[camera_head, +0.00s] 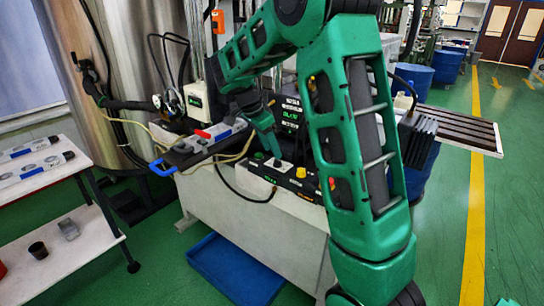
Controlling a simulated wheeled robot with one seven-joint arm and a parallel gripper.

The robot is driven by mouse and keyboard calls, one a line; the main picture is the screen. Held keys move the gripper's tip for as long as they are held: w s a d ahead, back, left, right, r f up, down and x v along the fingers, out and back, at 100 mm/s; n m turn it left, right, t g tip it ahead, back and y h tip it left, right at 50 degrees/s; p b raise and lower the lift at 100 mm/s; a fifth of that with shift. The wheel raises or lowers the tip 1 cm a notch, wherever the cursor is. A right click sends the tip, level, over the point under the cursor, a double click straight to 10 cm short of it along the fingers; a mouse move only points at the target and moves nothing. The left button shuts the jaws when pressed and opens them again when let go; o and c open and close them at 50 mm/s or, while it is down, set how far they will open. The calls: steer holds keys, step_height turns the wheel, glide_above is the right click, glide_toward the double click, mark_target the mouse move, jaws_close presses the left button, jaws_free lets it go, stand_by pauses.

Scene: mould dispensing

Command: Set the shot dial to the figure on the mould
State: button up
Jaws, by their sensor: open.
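I cannot tell whether the fingers touch or surround a knob. The shot dial and its scale are too small to make out. A grey mould with blue ends (217,132) lies on a dark plate left of the box. Any figure on it is unreadable.
A white two-level trolley (97,162) holds similar moulds at left. A blue tray (226,266) lies on the floor before the machine. A steel tank (130,60) stands behind. Dark display boxes stand behind the control box.

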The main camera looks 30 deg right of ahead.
steer(key=v, duration=0.6)
steer(key=shift+a+f, duration=0.1)
stand_by(0.3)
